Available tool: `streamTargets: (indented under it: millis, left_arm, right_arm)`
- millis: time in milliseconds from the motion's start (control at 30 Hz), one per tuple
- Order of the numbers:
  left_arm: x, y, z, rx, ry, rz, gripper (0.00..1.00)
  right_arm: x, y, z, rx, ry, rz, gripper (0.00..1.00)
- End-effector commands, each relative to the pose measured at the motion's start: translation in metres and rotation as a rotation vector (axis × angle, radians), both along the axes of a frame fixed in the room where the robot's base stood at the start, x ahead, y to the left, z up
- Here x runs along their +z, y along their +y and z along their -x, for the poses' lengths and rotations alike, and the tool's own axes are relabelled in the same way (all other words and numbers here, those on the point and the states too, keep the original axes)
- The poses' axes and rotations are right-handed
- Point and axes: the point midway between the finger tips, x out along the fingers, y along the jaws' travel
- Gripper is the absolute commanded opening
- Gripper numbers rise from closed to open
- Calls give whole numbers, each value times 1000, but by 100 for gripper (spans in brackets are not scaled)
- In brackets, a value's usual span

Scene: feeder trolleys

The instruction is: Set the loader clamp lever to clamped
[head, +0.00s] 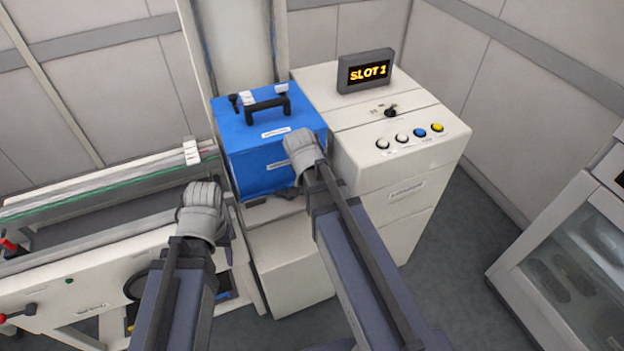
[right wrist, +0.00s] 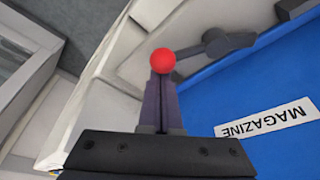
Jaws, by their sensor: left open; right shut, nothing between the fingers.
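The clamp lever shows in the right wrist view as a dark arm (right wrist: 215,44) with a red ball knob (right wrist: 162,61), beside the blue magazine (right wrist: 245,85). My right gripper (right wrist: 162,78) is shut and empty, its fingertips right at the knob; I cannot tell whether they touch it. No marking shows which setting the lever is in. My left gripper (head: 203,195) is open, left of the magazine and apart from it; its fingers are hardly visible.
The white loader cabinet (head: 400,195) with coloured buttons and a SLOT 2 display (head: 366,70) stands right of the magazine. A rail unit (head: 90,190) with red-knobbed levers is at the left. A glass-fronted cabinet (head: 570,260) stands at the right. Floor between them is clear.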

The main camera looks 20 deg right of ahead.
Motion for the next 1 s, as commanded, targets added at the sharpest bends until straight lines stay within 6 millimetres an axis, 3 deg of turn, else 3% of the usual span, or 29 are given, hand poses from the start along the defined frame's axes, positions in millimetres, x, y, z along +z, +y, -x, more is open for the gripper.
streamTargets:
  millis: [700, 1000]
  left_arm:
    - [0, 0, 0, 0, 0, 0, 50]
    - [0, 0, 0, 0, 0, 0, 50]
  right_arm:
    - [0, 28, 34, -656, -1, 0, 0]
    - [0, 39, 41, -813, -1, -1, 0]
